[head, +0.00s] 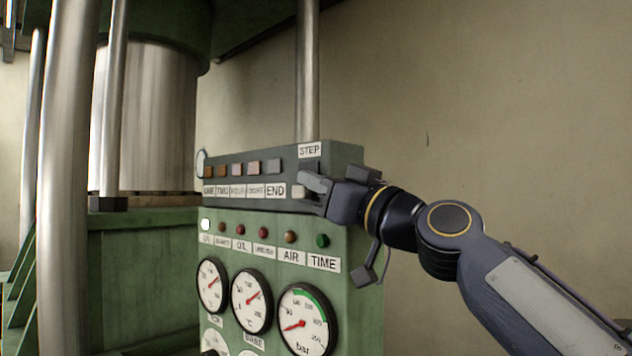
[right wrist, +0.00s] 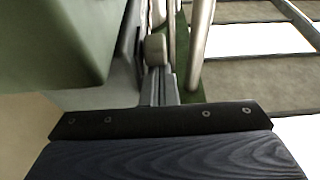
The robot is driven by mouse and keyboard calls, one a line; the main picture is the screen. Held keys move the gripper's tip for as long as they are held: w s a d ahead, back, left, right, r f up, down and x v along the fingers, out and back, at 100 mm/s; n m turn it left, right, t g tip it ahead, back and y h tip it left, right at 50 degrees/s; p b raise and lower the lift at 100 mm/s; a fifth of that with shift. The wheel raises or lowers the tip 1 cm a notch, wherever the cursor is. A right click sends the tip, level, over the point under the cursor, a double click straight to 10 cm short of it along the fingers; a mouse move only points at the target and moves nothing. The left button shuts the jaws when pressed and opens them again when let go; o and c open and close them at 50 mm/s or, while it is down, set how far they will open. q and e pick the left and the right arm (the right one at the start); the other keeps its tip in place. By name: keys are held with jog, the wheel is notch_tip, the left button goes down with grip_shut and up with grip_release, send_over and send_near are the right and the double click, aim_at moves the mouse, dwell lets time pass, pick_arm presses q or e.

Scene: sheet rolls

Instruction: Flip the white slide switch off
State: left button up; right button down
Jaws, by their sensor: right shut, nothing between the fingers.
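The white slide switch (head: 298,191) shows as a small pale block on the dark upper strip of the panel, below the STEP label and right of the END label. My right gripper (head: 309,183) is right at it, with its fingertips shut and empty. In the right wrist view the shut fingers (right wrist: 160,88) point at a pale rounded knob (right wrist: 155,48) that appears to be the switch. The fingertips are close to it; I cannot tell whether they touch. The gripper partly hides the switch and its slot. My left gripper is not in view.
A row of small square buttons (head: 238,169) lies left of the switch. Below are coloured lamps (head: 290,237) and round gauges (head: 303,318) on the green panel (head: 365,310). Steel columns (head: 307,70) stand behind and left.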

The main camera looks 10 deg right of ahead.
notch_tip(320, 180, up, 4)
jog(key=p, duration=0.3)
jog(key=shift+r+p, duration=0.25)
jog(key=shift+p, duration=0.1)
jog(key=shift+s+d+f+b, duration=0.15)
jog(key=shift+s+f+b, duration=0.05)
jog(key=shift+f+b, duration=0.25)
jog(key=shift+s+d+f+b, duration=0.15)
jog(key=shift+f+b, duration=0.15)
jog(key=shift+b, duration=0.15)
jog(key=b, duration=0.5)
send_near(320, 161)
jog(key=shift+s+a+r, duration=0.15)
jog(key=shift+s+a, duration=0.1)
jog(key=shift+s, duration=0.2)
jog(key=shift+s+a+r, duration=0.15)
jog(key=shift+s+a, duration=0.15)
jog(key=shift+s, duration=0.1)
